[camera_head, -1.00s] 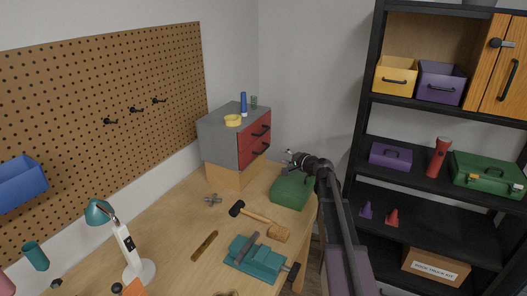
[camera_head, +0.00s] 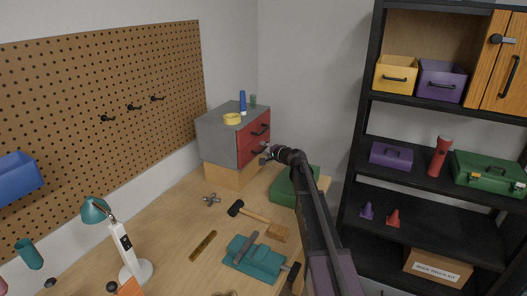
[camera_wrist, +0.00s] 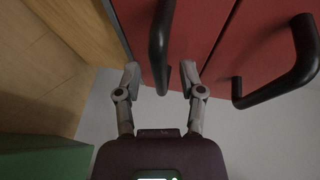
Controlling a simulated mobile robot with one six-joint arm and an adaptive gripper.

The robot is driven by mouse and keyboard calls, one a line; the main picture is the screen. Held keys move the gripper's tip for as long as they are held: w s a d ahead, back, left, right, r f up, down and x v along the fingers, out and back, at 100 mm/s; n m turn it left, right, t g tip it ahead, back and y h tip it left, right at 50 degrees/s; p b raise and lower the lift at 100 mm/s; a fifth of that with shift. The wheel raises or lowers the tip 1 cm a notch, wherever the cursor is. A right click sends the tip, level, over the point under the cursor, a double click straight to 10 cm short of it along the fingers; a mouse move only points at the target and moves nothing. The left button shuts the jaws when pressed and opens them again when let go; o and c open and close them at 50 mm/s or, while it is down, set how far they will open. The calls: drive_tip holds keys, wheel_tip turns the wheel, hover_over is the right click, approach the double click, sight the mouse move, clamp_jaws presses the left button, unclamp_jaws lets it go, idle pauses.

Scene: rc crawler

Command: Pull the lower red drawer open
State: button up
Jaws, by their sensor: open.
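The grey cabinet (camera_head: 218,138) has two red drawers, one above the other, and both look closed. The lower red drawer (camera_head: 247,156) is partly hidden by my gripper (camera_head: 267,154), which is at its front. In the wrist view, my gripper (camera_wrist: 159,78) is open, with one finger on each side of the lower drawer's black handle (camera_wrist: 160,42). The fingers are apart from the handle. The lower drawer's red front (camera_wrist: 133,25) shows behind it. The upper drawer's handle (camera_wrist: 292,80) is to the right of the fingers.
The cabinet stands on a wooden block (camera_head: 222,175) on the workbench. A green box (camera_head: 283,190) lies beneath my arm. A mallet (camera_head: 262,222) and a teal vise (camera_head: 254,260) lie nearer. A yellow ring (camera_head: 232,118) and a blue bottle (camera_head: 242,100) stand on the cabinet.

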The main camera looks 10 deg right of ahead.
drive_tip(key=shift+w+a, duration=0.1)
drive_tip(key=shift+w, duration=0.1)
clamp_jaws()
drive_tip(key=shift+s, duration=0.15)
